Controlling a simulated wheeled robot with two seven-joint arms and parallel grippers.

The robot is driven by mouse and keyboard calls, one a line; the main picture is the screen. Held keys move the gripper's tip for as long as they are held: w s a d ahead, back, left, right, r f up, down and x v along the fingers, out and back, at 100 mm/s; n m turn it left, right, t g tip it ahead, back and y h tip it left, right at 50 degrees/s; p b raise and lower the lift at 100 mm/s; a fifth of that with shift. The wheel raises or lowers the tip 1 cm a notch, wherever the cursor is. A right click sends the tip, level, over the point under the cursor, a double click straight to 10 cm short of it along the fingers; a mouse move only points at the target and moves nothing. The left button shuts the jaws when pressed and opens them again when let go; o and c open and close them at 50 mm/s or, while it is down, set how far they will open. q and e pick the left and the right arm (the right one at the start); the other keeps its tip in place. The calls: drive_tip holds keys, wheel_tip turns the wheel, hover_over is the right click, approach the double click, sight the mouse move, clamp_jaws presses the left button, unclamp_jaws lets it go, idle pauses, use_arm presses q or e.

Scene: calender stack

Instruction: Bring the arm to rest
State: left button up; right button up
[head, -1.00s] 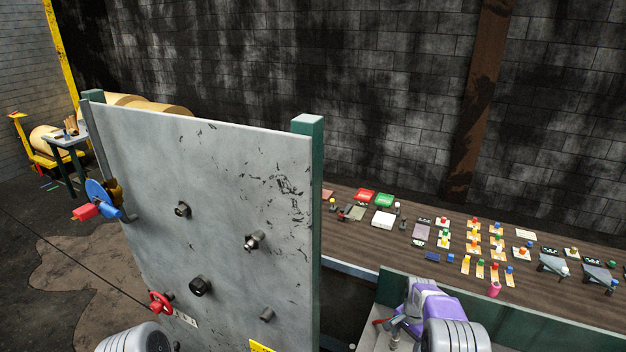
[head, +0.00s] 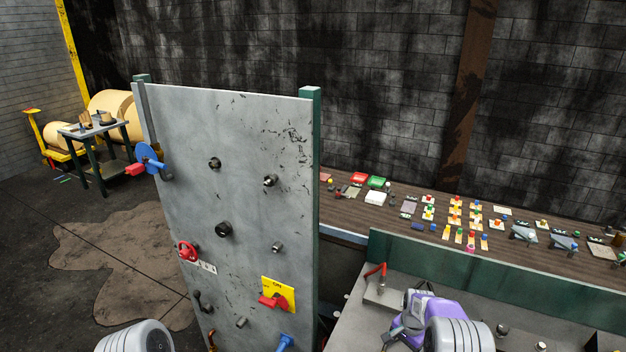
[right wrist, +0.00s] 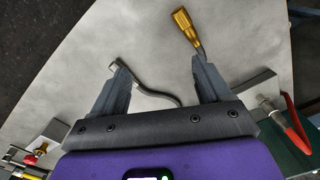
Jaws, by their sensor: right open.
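My right gripper (head: 400,338) has a purple body and shows at the bottom right of the head view, over the grey bench top (head: 370,315). In the right wrist view my right gripper (right wrist: 161,77) is open, with its two dark fingers wide apart. A dark bent handle (right wrist: 143,84) shows between the fingers in that picture; I cannot tell whether it touches them. A brass-coloured handle (right wrist: 186,30) shows beyond the right fingertip. Only a rounded grey part of my left arm shows at the bottom left of the head view; its gripper is out of view.
An upright grey panel (head: 245,140) with knobs, a red wheel (head: 187,251) and a yellow switch plate (head: 286,290) stands left of my right arm. A red lever (head: 377,271) stands on the bench, also seen in the right wrist view (right wrist: 296,124). A long table (head: 340,215) with small parts lies behind.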

drive_tip(key=s+a+f+n+y, duration=0.2)
drive_tip(key=s+a+f+n, duration=0.2)
drive_tip(key=s+a+f, duration=0.55)
drive_tip(key=s+a+n+y, duration=0.15)
drive_tip(key=s+a, duration=0.25)
drive_tip(key=s, duration=0.6)
drive_tip(key=s+a+n, duration=0.2)
drive_tip(key=s+a, duration=0.2)
drive_tip(key=s, duration=0.5)
use_arm(q)
wheel_tip(320, 180, down, 20)
drive_tip(key=w+b, duration=0.1)
drive_tip(key=b, duration=1.8)
drive_tip(key=shift+w+r, duration=0.15)
drive_tip(key=shift+w, duration=0.15)
use_arm(e)
wheel_tip(320, 180, down, 18)
drive_tip(key=shift+w+d+f, duration=0.15)
drive_tip(key=shift+w+d, duration=0.1)
drive_tip(key=shift+w, duration=0.05)
